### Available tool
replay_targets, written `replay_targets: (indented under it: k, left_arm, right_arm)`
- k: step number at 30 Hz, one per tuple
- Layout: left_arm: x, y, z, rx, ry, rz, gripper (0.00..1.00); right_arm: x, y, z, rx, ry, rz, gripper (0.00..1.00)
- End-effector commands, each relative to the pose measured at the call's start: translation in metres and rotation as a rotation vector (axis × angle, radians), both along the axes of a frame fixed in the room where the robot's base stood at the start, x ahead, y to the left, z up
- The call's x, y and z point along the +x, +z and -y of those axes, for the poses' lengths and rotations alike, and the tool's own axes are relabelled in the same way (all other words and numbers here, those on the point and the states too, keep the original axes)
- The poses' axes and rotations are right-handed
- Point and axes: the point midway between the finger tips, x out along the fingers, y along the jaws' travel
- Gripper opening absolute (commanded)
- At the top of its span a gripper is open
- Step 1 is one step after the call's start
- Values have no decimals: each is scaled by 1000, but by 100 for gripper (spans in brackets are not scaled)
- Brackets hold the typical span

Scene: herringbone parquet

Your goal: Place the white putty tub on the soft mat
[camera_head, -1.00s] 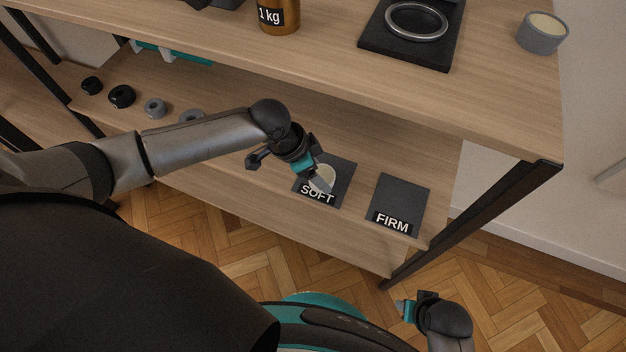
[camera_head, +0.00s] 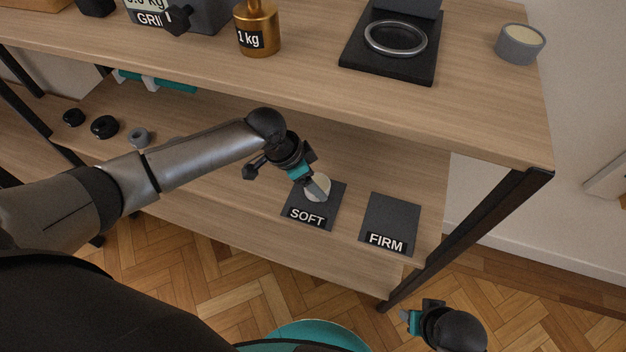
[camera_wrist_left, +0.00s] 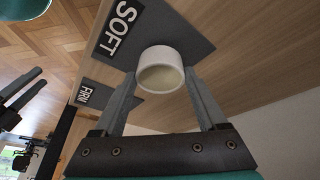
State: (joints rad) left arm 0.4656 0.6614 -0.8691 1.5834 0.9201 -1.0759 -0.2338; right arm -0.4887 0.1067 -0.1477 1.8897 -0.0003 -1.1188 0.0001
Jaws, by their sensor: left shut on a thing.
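The white putty tub (camera_head: 318,187) is at the soft mat (camera_head: 300,224), a dark square labelled SOFT on the lower shelf. My left gripper (camera_head: 317,192) is shut on the tub. In the left wrist view the tub (camera_wrist_left: 160,72) sits between the two fingertips (camera_wrist_left: 160,80), its open top towards the camera and putty inside. The soft mat (camera_wrist_left: 195,35) lies behind it there; I cannot tell whether the tub touches it.
The firm mat (camera_head: 390,215) lies to the right on the same shelf. Several dark and grey rings, such as a black one (camera_head: 104,127), lie at the left. The upper shelf (camera_head: 300,72) overhangs and carries a 1 kg weight (camera_head: 258,30), a black stand (camera_head: 388,65) and a grey tub (camera_head: 520,46).

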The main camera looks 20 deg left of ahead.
Motion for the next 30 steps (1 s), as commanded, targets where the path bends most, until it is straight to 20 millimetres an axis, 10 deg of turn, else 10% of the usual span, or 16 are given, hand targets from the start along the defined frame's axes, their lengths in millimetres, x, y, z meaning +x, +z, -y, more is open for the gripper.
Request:
replay_targets:
  k: [17,18,24,30]
  left_arm:
    - [0,-9,1,-2,0,1,13]
    - [0,-9,1,-1,-1,2,79]
    - [0,-9,0,-1,-1,1,100]
    - [0,-9,0,1,0,-1,100]
  right_arm:
    - [0,-3,0,1,0,0,50]
    - [0,-3,0,1,0,-1,50]
    - [0,-3,0,1,0,-1,50]
    - [0,-3,0,1,0,-1,50]
